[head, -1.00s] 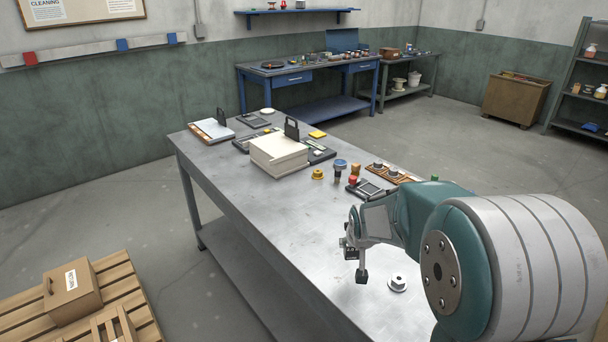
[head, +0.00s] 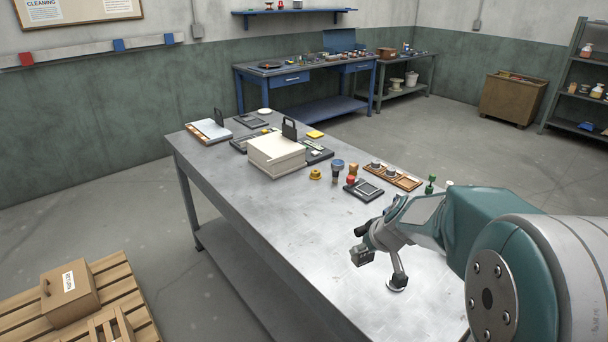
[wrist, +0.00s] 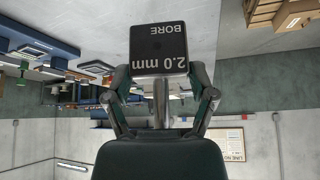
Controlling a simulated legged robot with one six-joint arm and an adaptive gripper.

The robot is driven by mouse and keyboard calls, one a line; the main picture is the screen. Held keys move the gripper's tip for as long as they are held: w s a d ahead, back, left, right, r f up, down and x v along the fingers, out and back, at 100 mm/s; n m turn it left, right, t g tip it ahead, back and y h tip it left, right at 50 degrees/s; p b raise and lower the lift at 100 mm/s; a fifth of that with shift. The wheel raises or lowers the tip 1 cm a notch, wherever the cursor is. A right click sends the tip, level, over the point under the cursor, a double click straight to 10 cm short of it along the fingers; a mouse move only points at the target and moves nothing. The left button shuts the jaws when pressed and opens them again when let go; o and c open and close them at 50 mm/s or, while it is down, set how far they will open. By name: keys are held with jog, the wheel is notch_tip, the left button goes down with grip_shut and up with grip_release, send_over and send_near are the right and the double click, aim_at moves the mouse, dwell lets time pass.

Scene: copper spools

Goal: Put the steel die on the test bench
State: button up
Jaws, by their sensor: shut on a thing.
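My gripper (head: 376,246) is over the near right part of the grey steel table. In the wrist view it (wrist: 160,85) is shut on the steel die (wrist: 158,50), a block with a dark face lettered "2.0 mm BORE" upside down. A bright metal stem shows between the fingers behind the block. In the head view the die (head: 361,255) is a small grey block at the gripper's tip, just above the tabletop. The blue workbench (head: 300,75) stands at the back wall; I cannot tell whether it is the test bench.
The steel table (head: 290,225) has bare top left of my gripper. A pale box (head: 276,155), a red-knobbed device (head: 365,190) and a wooden tray (head: 393,177) stand beyond. A pallet (head: 120,285) with a carton is lower left.

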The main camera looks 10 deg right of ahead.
notch_tip(320, 180, up, 2)
jog(key=r+n+y, duration=0.1)
jog(key=n, duration=0.1)
send_over(334, 258)
jog(key=shift+n+g, duration=0.3)
notch_tip(334, 258, down, 10)
jog(key=shift+s, duration=0.1)
jog(key=shift+f, duration=1.7)
jog(key=o, duration=1.2)
jog(key=shift+f, duration=0.15)
jog(key=shift+o, duration=0.2)
